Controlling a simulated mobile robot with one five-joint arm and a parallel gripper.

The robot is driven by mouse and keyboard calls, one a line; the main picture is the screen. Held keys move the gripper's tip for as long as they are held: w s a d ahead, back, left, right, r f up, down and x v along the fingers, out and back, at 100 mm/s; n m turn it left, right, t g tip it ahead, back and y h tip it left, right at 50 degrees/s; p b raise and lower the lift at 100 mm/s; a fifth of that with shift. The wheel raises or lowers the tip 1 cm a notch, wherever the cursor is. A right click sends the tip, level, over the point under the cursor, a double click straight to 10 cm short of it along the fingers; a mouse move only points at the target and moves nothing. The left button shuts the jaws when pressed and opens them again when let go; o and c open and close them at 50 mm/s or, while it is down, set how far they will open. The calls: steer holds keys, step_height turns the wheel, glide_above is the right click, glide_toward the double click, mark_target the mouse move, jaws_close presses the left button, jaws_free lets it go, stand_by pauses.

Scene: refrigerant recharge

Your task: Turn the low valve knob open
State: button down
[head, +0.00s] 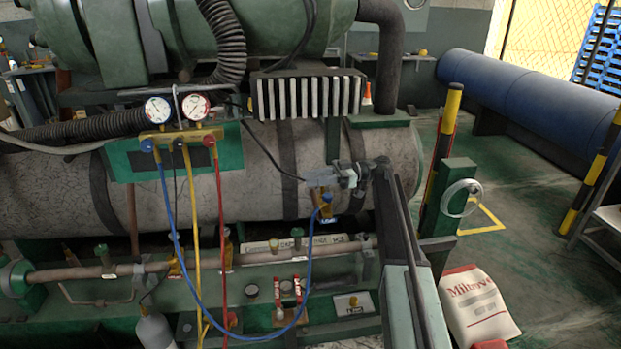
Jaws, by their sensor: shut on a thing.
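A blue knob (147,145), which looks like the low valve knob, is at the left of the gauge manifold (180,134), on a green panel. Its turn position is too small to tell. A blue hose (168,210) hangs from the manifold, loops low and rises to a brass fitting with a blue top (327,199) in front of the grey tank. My gripper (318,180) is at this fitting, well right of the manifold and apart from the blue knob. Its jaws look closed at the fitting's top; the exact contact is hidden.
Two round gauges (176,108) top the manifold; yellow and red hoses hang below. A copper pipe (110,271) with valves crosses low in front. A grey bottle (155,329) stands at lower left. A white sack (478,305) and striped post (447,140) are at right.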

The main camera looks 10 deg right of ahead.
steer(key=shift+s+n+g, duration=0.1)
steer(key=shift+n+g, duration=0.4)
steer(key=shift+g, duration=0.3)
steer(key=c, duration=1.1)
jaws_free()
steer(key=shift+o, duration=0.2)
